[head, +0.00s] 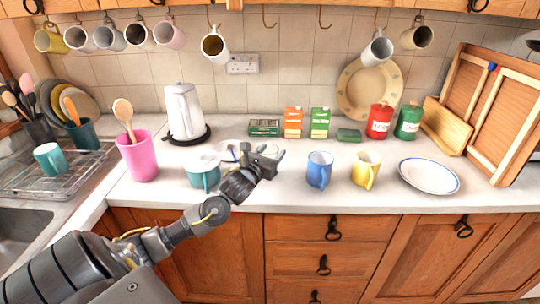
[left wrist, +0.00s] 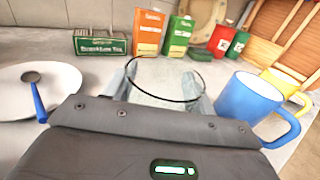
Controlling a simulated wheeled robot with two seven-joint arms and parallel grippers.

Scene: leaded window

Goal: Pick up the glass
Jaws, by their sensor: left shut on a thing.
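The glass (left wrist: 165,82) is clear with a thin dark rim and stands between my left gripper's fingers in the left wrist view. My left gripper (left wrist: 163,90) is shut on it, with one finger on each side. In the head view my left gripper (head: 266,154) is over the worktop, between the teal mug and the blue mug. There the gripper mostly hides the glass, and I cannot tell whether its base touches the worktop. My right gripper is not in view.
A blue mug (head: 319,171) and yellow mug (head: 366,170) stand right of the gripper, a teal mug (head: 203,172) left. A white dish (left wrist: 50,80) with a blue-handled spoon is close by. Boxes (head: 293,122) stand behind. Mugs hang above. Worktop is free before the canisters (head: 380,121).

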